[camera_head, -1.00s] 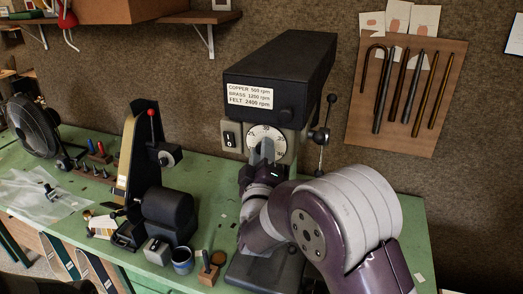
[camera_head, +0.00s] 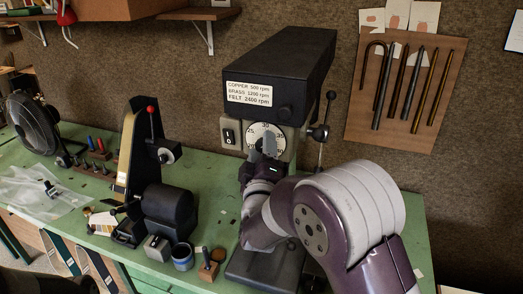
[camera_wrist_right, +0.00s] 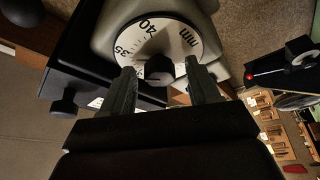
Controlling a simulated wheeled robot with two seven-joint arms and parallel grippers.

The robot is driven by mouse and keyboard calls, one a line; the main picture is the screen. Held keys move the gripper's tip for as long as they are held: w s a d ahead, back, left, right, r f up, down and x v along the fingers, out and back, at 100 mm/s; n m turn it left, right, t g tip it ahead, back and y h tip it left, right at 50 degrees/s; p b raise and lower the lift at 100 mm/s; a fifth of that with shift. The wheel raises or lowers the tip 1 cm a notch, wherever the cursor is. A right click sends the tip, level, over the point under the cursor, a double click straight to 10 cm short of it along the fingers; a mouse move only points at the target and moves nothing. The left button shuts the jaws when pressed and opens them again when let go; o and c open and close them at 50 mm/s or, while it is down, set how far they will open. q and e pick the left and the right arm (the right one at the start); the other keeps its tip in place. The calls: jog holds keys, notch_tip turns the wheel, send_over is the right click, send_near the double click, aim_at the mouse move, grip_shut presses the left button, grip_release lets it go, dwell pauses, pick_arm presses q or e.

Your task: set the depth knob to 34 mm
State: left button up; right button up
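The depth knob (camera_wrist_right: 159,69) is a small dark knob in the middle of a white numbered dial (camera_wrist_right: 183,42) on the front of the drill press. In the right wrist view the dial shows 35, 40 and mm. The dial also shows in the head view (camera_head: 254,130), partly covered by my fingers. I cannot read which mark is set. My right gripper (camera_wrist_right: 160,80) has its fingers apart, one on each side of the knob, with gaps visible. It also shows in front of the dial in the head view (camera_head: 268,148). My left gripper is out of view.
The drill press head (camera_head: 285,65) carries a speed label (camera_head: 248,94), a switch (camera_head: 229,132) and a feed lever (camera_head: 322,133) right of the dial. A belt sander (camera_head: 165,205) stands left on the green bench (camera_head: 215,185). Tools hang on a board (camera_head: 440,50).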

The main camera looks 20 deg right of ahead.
jog(key=b+v, duration=0.2)
jog(key=f+b+v, duration=0.1)
jog(key=v, duration=0.2)
jog(key=shift+a+b, duration=0.1)
jog(key=shift+b, duration=0.25)
jog(key=b, duration=0.2)
send_near(261, 151)
jog(key=v, duration=0.3)
jog(key=shift+s+r, duration=0.25)
jog(key=shift+r, duration=0.05)
